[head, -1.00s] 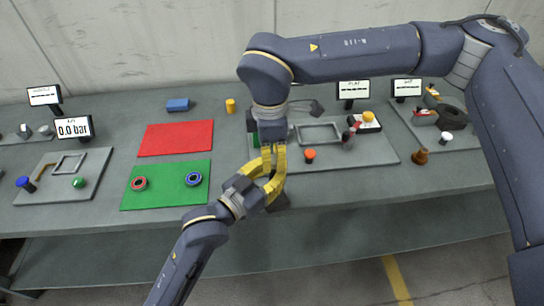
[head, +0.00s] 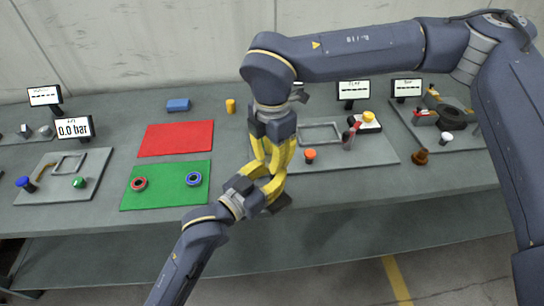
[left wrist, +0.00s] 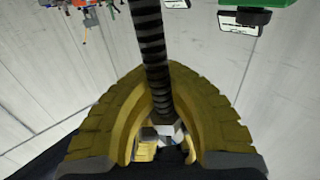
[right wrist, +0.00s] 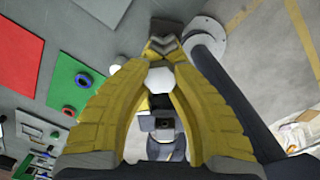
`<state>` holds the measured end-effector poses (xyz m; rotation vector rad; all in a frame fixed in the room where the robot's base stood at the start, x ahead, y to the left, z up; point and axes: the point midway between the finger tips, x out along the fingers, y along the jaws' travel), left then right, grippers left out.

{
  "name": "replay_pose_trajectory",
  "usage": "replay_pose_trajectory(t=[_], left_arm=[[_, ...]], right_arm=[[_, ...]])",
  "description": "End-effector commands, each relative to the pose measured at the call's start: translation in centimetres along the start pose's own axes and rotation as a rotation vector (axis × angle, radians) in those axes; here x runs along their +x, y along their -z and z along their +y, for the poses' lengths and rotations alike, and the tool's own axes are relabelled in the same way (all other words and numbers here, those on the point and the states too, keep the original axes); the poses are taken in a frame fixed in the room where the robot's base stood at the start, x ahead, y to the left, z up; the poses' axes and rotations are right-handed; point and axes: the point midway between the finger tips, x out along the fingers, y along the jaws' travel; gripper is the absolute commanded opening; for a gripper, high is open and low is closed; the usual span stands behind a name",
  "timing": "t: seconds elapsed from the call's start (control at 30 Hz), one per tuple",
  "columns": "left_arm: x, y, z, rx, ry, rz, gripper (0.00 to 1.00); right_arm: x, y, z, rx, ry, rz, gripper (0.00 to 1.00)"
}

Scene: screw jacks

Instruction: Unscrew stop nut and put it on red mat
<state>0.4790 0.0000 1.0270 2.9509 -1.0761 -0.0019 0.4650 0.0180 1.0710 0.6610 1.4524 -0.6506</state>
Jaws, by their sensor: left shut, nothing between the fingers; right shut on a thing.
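The red mat (head: 176,138) lies bare on the bench, left of my grippers. My right gripper (head: 274,168) comes down from above at the bench's front side. In the right wrist view its fingers are shut on a pale hexagonal piece (right wrist: 160,79), apparently the stop nut. My left gripper (head: 270,190) is close below the right one, its fingers shut. In the left wrist view a dark threaded rod (left wrist: 153,45) runs down across its fingers, but I see no clear grip on it. The two sets of yellow fingers overlap in the head view and hide the jack's parts there.
A green mat (head: 150,195) with a red ring (head: 138,184) and a blue ring (head: 194,179) lies in front of the red mat. A blue block (head: 178,105) and a yellow cylinder (head: 231,106) stand behind. Grey trays with parts lie at both sides.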

Motion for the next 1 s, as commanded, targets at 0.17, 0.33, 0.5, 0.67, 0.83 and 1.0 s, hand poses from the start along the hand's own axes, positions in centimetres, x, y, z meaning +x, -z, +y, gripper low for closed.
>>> replay_pose_trajectory(t=[0.17, 0.33, 0.5, 0.67, 0.83, 1.0], left_arm=[[-0.02, 0.42, 0.24, -0.002, -0.005, 0.010, 0.00], [-0.02, 0.43, 0.23, -0.002, -0.005, 0.010, 0.00], [-0.03, 0.43, 0.22, -0.002, -0.005, 0.010, 0.00], [-0.03, 0.44, 0.21, -0.002, -0.004, 0.011, 0.00], [-0.03, 0.44, 0.20, -0.002, -0.004, 0.011, 0.00], [-0.03, 0.38, 0.14, -0.001, -0.003, 0.009, 0.00]], right_arm=[[0.00, -0.06, 0.18, 0.001, -0.005, -0.001, 0.00], [0.01, -0.06, 0.17, -0.016, -0.005, 0.000, 0.00], [0.01, -0.07, 0.16, -0.015, -0.005, -0.001, 0.00], [0.02, -0.08, 0.16, -0.014, -0.004, -0.001, 0.00], [0.02, -0.10, 0.15, -0.014, -0.004, -0.001, 0.00], [0.02, -0.09, 0.11, -0.014, -0.003, -0.001, 0.42]])
